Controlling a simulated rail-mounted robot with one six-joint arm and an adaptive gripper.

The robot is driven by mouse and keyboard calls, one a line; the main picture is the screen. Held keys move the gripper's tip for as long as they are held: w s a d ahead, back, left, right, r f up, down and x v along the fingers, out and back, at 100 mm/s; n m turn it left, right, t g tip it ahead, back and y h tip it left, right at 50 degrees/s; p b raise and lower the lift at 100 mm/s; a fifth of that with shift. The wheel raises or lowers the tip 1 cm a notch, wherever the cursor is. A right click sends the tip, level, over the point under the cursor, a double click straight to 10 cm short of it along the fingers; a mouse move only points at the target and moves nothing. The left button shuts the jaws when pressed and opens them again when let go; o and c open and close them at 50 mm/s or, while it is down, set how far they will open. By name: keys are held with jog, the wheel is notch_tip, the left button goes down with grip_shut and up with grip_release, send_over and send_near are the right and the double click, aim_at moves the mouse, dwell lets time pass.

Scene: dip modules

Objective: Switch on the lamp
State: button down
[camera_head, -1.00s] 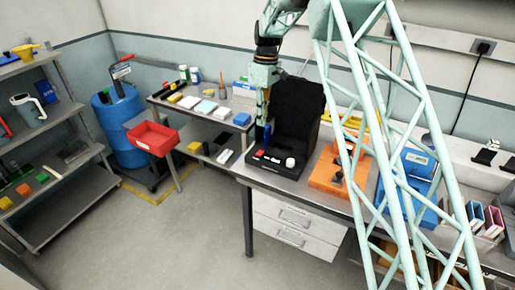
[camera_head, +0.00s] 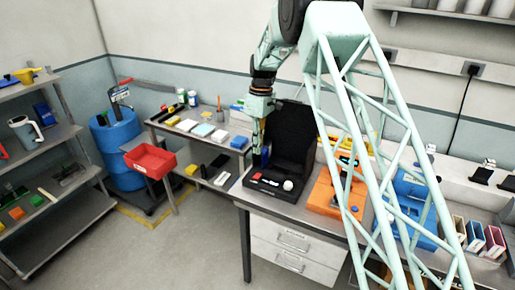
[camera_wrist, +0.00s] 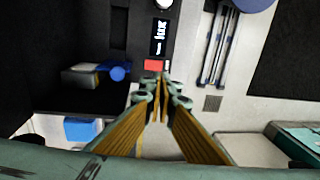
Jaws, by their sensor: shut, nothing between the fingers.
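A black box-like device with a tall dark back (camera_head: 293,132) stands on the grey bench; I take it to be the lamp unit. Its low front panel (camera_head: 270,190) carries a small red switch (camera_head: 257,176) at its left end and a white knob (camera_head: 288,185). In the wrist view the red switch (camera_wrist: 153,65) sits beside a small display reading "lux" (camera_wrist: 159,37). My gripper (camera_wrist: 161,84) is shut and empty, its tips just below the red switch in the picture; contact cannot be told. In the head view my gripper (camera_head: 260,160) hangs at the device's left side.
An orange device (camera_head: 323,197) stands right of the black one, with a blue case (camera_head: 405,215) beyond. A side table (camera_head: 205,137) with several small items stands left. A red bin (camera_head: 150,160) is near the blue drum (camera_head: 120,145). The floor in front is clear.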

aim_at(255, 177)
jog(key=shift+s+a+f, duration=0.1)
jog(key=shift+s+f, duration=0.15)
jog(key=shift+f, duration=1.75)
jog(key=shift+s+a+f, duration=0.1)
jog(key=shift+s+f, duration=0.1)
jog(key=shift+f, duration=1.75)
jog(key=shift+s+a+f, duration=0.1)
jog(key=shift+s+f, duration=0.15)
jog(key=shift+f, duration=1.75)
jog(key=shift+a+f, duration=0.1)
jog(key=shift+a, duration=0.05)
